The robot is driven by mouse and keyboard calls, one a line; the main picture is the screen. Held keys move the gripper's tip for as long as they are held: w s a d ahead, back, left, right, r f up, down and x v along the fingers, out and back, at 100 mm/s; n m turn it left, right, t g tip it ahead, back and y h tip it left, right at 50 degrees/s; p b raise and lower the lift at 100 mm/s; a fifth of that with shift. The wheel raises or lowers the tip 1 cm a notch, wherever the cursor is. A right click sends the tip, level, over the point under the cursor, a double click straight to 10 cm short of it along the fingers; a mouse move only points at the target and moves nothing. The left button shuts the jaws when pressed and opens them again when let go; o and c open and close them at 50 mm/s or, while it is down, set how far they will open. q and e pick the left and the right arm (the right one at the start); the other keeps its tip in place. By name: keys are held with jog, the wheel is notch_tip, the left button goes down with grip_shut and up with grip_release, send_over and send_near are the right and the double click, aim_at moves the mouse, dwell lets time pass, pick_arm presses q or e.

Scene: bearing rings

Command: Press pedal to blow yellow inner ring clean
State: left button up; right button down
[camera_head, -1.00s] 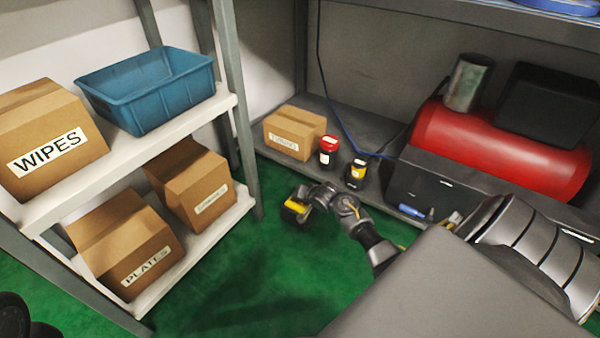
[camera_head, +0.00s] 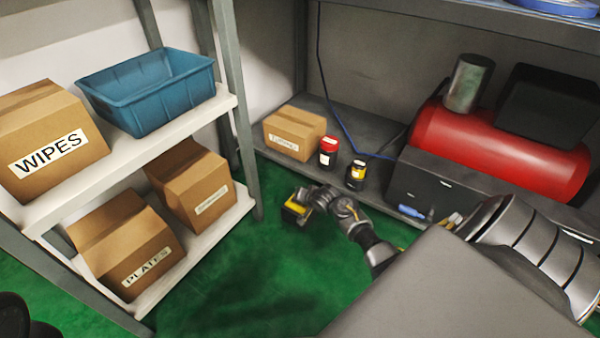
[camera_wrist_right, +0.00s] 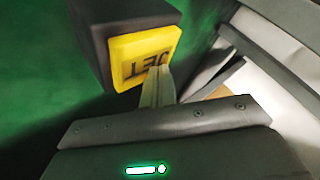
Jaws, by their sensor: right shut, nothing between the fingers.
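The pedal (camera_head: 296,208) is a small black block with a yellow face, low over the green floor between the shelves. In the right wrist view the pedal's yellow face (camera_wrist_right: 147,57) carries the letters JET. My right gripper (camera_head: 308,204) is at the pedal, beside its yellow face. In the wrist view the closed fingers (camera_wrist_right: 158,86) reach the lower right part of that face, with nothing between them. I cannot tell whether they press on it or only sit just in front of it. No yellow inner ring shows.
A white-shelved rack (camera_head: 226,104) with boxes and a blue bin (camera_head: 150,92) stands left. Green floor is open in front.

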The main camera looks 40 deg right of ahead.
jog(key=shift+f, duration=0.75)
dwell(0.9)
jog(key=shift+r+p, duration=1.15)
jog(key=shift+p, duration=0.1)
